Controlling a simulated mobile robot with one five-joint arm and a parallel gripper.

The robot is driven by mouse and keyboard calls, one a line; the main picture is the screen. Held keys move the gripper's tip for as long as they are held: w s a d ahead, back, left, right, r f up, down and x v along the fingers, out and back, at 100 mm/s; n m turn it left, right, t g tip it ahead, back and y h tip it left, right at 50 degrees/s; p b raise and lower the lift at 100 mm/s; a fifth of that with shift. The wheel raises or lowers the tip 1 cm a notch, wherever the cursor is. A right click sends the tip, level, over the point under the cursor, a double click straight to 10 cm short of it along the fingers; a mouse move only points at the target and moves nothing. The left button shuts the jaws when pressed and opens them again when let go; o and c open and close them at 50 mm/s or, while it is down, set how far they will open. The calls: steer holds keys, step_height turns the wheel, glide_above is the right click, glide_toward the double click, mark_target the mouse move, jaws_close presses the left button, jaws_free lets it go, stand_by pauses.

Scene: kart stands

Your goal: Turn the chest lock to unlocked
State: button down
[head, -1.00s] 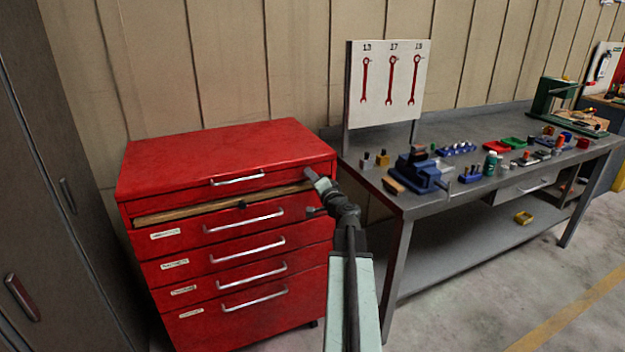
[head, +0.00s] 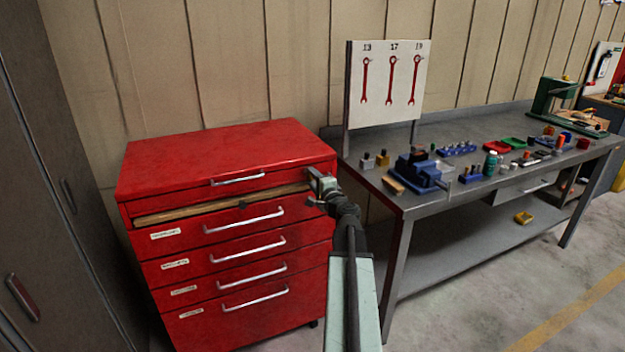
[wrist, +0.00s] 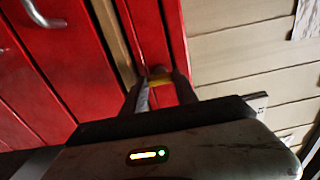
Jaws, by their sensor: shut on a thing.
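The red chest (head: 225,150) stands at the left of the head view, its drawers shut. My gripper (head: 316,178) is at the chest's upper right front, beside the top drawer; it also shows in the wrist view (wrist: 160,90). Its fingers are shut on the chest lock (wrist: 158,72), a small piece with a yellowish part between the fingertips. My gripper hides the lock in the head view. I cannot tell from the frames which way the lock is turned.
A dark cabinet (head: 50,200) is at the left. Open floor lies at the lower right.

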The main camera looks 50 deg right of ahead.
steer(key=c, duration=1)
jaws_free()
steer(key=shift+o, duration=0.2)
steer(key=v, duration=0.7)
steer(key=shift+s, duration=0.35)
